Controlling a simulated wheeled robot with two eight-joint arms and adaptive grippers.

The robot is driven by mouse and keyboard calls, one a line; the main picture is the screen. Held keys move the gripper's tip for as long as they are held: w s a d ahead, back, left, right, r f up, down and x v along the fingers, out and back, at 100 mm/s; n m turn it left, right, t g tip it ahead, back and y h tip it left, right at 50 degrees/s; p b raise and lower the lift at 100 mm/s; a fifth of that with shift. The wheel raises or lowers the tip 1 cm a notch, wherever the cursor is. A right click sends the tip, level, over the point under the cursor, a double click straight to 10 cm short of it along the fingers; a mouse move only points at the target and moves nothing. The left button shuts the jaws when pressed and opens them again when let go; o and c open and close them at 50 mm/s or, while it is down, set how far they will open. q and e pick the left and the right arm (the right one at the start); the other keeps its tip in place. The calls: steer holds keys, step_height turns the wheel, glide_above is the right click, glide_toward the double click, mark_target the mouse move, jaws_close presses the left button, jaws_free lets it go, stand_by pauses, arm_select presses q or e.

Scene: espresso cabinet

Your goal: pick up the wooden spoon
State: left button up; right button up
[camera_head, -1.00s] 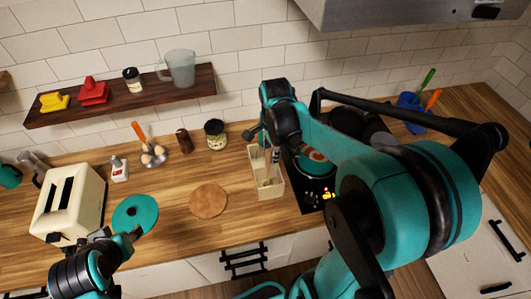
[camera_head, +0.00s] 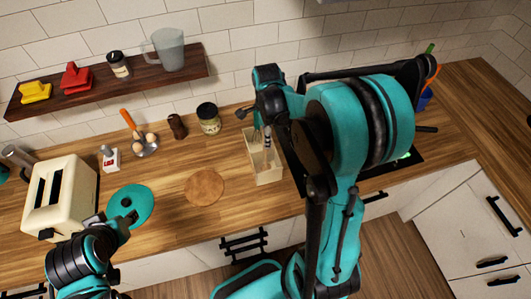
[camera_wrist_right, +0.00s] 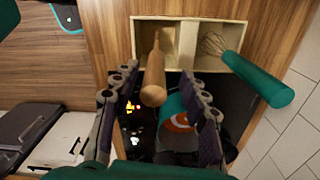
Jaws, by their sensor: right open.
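The wooden spoon (camera_wrist_right: 155,75) leans in the left compartment of a pale wooden utensil box (camera_wrist_right: 190,20) in the right wrist view. Its thick handle end points toward the camera. My right gripper (camera_wrist_right: 158,78) is open, with one finger on each side of the handle; I cannot tell whether either touches it. In the head view the right gripper (camera_head: 262,112) is above the utensil box (camera_head: 268,176), where the spoon is hard to make out. My left gripper (camera_head: 118,228) is beside a teal round disc (camera_head: 132,200); its jaw opening is unclear.
A whisk with a teal handle (camera_wrist_right: 262,80) leans in the box's other compartment. A black cooktop (camera_wrist_right: 238,100) is close by. A round wooden board (camera_head: 204,187), a cream toaster (camera_head: 60,195) and jars (camera_head: 208,118) stand left of the box, with bare counter between.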

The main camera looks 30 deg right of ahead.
mark_target(266, 153)
steer(key=f, duration=0.3)
steer(key=shift+s+a+f, duration=0.2)
steer(key=shift+s+f, duration=0.1)
steer(key=shift+f, duration=0.1)
steer(key=shift+w+f, duration=0.1)
steer(key=shift+f, duration=0.25)
steer(key=c, duration=0.6)
jaws_close()
steer(key=shift+r, duration=0.15)
